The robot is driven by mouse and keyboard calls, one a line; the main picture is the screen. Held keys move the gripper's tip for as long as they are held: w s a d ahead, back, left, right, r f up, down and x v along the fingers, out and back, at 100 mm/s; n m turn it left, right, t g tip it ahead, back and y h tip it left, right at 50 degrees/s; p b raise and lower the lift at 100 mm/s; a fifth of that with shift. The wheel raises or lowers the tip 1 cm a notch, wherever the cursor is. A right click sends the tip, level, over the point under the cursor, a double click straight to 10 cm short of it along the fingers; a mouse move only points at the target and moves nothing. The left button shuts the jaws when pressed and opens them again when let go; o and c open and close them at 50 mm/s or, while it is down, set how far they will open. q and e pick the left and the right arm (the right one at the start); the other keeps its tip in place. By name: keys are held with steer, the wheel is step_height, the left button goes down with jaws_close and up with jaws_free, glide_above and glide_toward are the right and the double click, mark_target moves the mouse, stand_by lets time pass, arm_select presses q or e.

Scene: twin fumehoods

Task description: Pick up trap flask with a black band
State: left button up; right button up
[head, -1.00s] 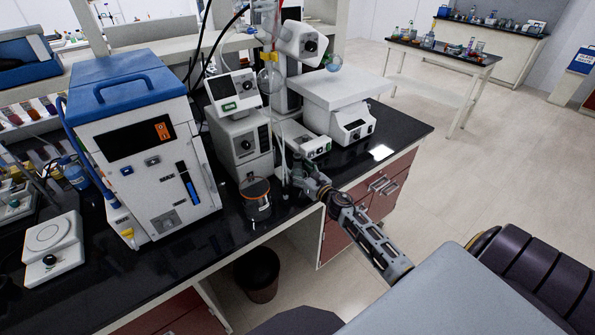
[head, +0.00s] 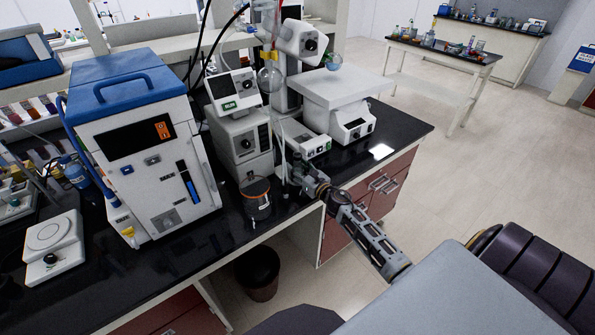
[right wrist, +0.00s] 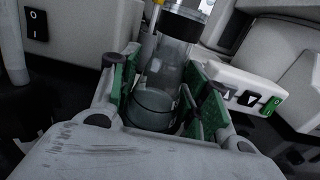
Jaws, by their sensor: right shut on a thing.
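The trap flask (right wrist: 168,62) is clear glass with a black band around its upper part. In the right wrist view it stands between the green-padded fingers of my right gripper (right wrist: 165,92), which is shut on it. The flask's lower body shows between the pads, and its top is cut off by the picture edge. In the head view my right gripper (head: 297,172) is low over the bench at the white instruments, and I cannot make out the flask clearly there. My left gripper is not in view.
A glass jar with an orange rim (head: 257,197) stands near the bench's front edge, left of the gripper. A blue-topped unit (head: 140,150) is further left. A white stirrer with a flat top (head: 342,92) stands behind right. Tubes and glassware rise behind the gripper.

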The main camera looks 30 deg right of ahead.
steer(key=shift+c, duration=1.1)
steer(key=shift+r, duration=0.2)
step_height(320, 180, up, 10)
steer(key=p, duration=0.2)
steer(key=shift+f+p, duration=0.15)
steer(key=shift+p, duration=0.25)
